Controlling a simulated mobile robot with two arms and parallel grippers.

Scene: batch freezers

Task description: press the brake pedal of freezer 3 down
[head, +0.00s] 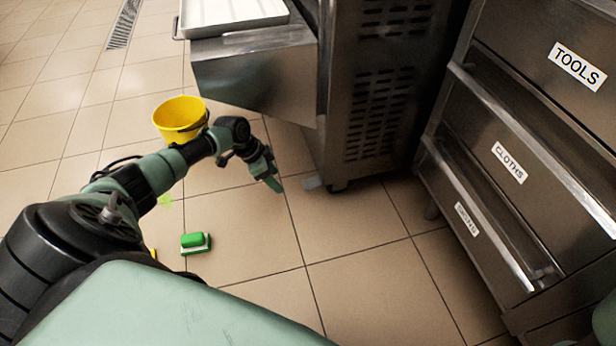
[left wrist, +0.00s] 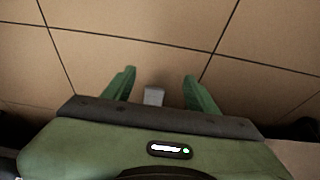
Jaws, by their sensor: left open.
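A small light grey pedal (head: 312,183) sticks out low at the foot of a steel freezer (head: 385,90), just above the tiled floor. No freezer number is legible. My left gripper (head: 273,184) points downward close to the left of the pedal in the head view, with a small gap seen between them. In the left wrist view the two green fingers of the left gripper (left wrist: 157,84) are apart, and the grey pedal (left wrist: 153,96) shows between them. I cannot tell whether anything touches it. My right gripper is not in view.
A steel drawer cabinet (head: 515,140) labelled TOOLS and CLOTHS stands on the right. A white tray (head: 235,14) lies on the steel shelf at the top. A yellow bucket (head: 180,120) and a green brush or sponge (head: 196,242) are on the floor. The tiles in the middle are clear.

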